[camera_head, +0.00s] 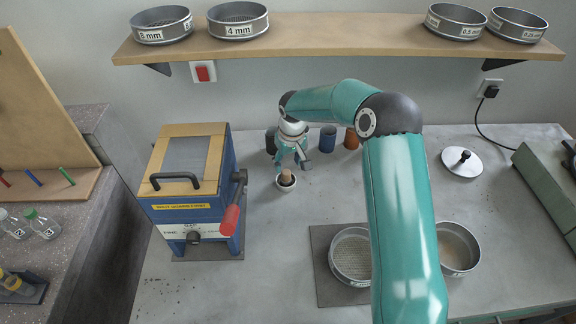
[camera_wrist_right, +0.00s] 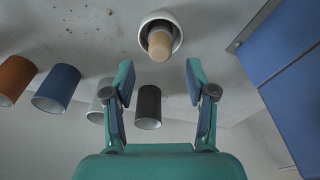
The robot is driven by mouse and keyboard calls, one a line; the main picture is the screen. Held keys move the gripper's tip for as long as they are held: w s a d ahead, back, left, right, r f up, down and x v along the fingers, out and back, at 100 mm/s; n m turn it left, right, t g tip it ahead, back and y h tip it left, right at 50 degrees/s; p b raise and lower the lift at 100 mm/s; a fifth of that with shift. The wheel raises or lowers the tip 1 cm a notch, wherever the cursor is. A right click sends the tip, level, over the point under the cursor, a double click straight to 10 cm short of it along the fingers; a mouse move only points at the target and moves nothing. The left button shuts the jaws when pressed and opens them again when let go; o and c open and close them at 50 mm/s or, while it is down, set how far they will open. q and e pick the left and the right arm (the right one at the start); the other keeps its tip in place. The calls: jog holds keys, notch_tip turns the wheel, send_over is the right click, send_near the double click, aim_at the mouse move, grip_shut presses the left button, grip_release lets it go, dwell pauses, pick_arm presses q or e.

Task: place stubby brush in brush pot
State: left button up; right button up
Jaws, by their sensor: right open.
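The small white brush pot (camera_head: 286,187) stands on the bench, right of the blue machine; it also shows in the wrist view (camera_wrist_right: 174,19). The stubby brush (camera_wrist_right: 160,42), seen as a tan, rounded handle, stands in the pot and sticks out above its rim. It shows in the head view too (camera_head: 287,176). Its bristle end is hidden inside the pot. My right gripper (camera_head: 292,164) is open just above and behind the brush. In the wrist view its fingers (camera_wrist_right: 160,70) are spread, with nothing between them, and the brush lies beyond the tips. My left gripper is out of view.
Behind the gripper stand a dark cup (camera_wrist_right: 148,106), a pale cup (camera_wrist_right: 98,103), a blue cup (camera_head: 328,138) and a brown cup (camera_head: 351,139). The blue machine (camera_head: 190,190) is close on the left. Sieves (camera_head: 458,248) stand at the front right.

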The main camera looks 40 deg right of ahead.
jog(key=r, duration=0.2)
jog(key=r+p, duration=0.1)
jog(key=s+r+p, duration=0.1)
jog(key=r, duration=0.1)
jog(key=shift+a+r, duration=0.1)
jog(key=shift+r, duration=0.2)
jog(key=shift+f, duration=0.1)
